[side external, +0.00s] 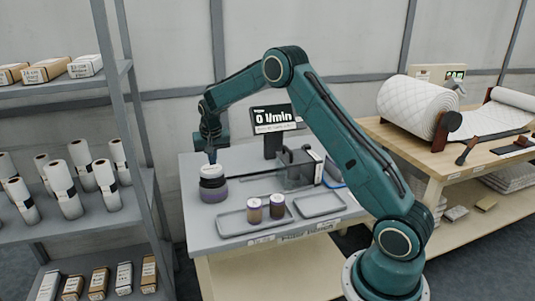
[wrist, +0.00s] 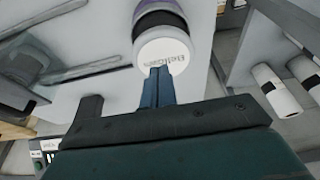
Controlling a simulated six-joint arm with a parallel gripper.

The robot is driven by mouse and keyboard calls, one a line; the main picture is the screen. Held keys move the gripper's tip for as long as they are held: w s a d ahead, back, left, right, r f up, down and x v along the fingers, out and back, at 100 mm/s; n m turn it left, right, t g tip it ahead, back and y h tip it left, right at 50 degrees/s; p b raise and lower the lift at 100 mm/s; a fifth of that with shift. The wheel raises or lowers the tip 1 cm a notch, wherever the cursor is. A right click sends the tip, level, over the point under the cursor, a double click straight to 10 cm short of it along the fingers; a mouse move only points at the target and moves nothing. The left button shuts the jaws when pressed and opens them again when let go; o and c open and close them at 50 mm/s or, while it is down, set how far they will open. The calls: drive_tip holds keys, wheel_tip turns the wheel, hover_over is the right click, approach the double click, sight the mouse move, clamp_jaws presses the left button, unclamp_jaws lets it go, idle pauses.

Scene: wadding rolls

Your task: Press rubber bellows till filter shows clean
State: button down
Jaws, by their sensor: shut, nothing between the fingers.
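A round piece (side external: 213,184) with a white top, a dark band and a purple lower part stands at the left of the grey bench top; I cannot tell for sure that it is the rubber bellows. In the wrist view its white lettered top (wrist: 163,50) faces me. My gripper (side external: 212,160) points down just above it, fingers shut and empty. In the wrist view the fingertips (wrist: 160,72) overlap the edge of the white top; whether they touch it is unclear. A display (side external: 275,118) behind reads 0 l/min. I cannot make out a filter for certain.
Two small purple-brown jars (side external: 265,207) stand on a grey tray (side external: 232,226), beside an empty tray (side external: 320,205). A dark grey device (side external: 298,165) stands behind them. A shelf with white rolls (side external: 82,165) is at left; a wooden table with a quilted roll (side external: 415,103) is at right.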

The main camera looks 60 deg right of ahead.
sight(214, 170)
drive_tip(key=shift+f, duration=0.75)
drive_tip(key=shift+f, duration=2.2)
drive_tip(key=shift+s, duration=0.1)
drive_tip(key=shift+r, duration=0.8)
drive_tip(key=v, duration=1.3)
drive_tip(key=shift+w+d, duration=0.3)
drive_tip(key=shift+w, duration=0.1)
drive_tip(key=shift+r, duration=0.1)
